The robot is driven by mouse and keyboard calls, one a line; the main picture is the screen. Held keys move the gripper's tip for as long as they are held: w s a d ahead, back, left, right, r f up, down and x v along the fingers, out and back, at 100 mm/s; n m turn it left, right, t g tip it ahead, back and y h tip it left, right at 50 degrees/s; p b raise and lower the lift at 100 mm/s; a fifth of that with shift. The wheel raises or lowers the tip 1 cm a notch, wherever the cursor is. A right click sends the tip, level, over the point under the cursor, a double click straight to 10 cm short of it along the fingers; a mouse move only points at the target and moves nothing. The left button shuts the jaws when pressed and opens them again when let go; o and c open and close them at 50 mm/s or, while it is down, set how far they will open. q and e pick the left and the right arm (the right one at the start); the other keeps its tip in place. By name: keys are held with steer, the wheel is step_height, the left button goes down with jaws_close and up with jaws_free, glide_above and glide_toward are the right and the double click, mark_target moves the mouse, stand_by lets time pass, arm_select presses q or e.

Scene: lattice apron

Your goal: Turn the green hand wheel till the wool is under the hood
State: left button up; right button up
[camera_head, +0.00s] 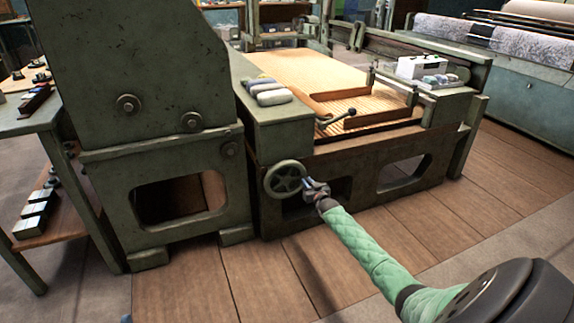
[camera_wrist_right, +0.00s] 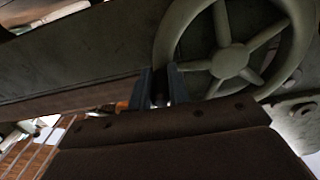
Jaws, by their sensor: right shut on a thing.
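The green hand wheel (camera_head: 285,179) is on the front of the machine, below the green ledge. My right gripper (camera_head: 316,188) is at the right side of its rim, shut on the rim. In the right wrist view the fingers (camera_wrist_right: 160,86) straddle the lower left rim of the spoked wheel (camera_wrist_right: 232,60). A slatted apron (camera_head: 365,108) lies in the machine bed, with a pale tan sheet or layer (camera_head: 300,68) behind it. I cannot tell which part is the wool. A large green housing (camera_head: 130,70) stands at the left; I cannot tell whether it is the hood. My left gripper is out of view.
Grey-white rolls (camera_head: 270,94) lie on the green ledge. A lever with a black knob (camera_head: 350,112) sticks out over the slats. A white box (camera_head: 421,67) stands on the right side of the machine. A side table (camera_head: 35,120) is at far left. The plank floor in front is clear.

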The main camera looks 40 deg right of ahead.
mark_target(296, 191)
steer(key=f, duration=0.1)
steer(key=a+f+b, duration=0.1)
steer(key=f, duration=0.1)
steer(key=shift+w+a+f, duration=0.1)
steer(key=shift+w+f, duration=0.05)
steer(key=shift+f, duration=0.05)
steer(key=shift+w+a+f+b, duration=0.2)
steer(key=shift+a+f+b, duration=0.05)
steer(key=shift+a+f, duration=0.35)
steer(key=shift+w+a+f+b, duration=0.15)
steer(key=shift+a+f+b, duration=0.05)
steer(key=shift+a+f, duration=0.45)
steer(key=shift+w+a, duration=0.1)
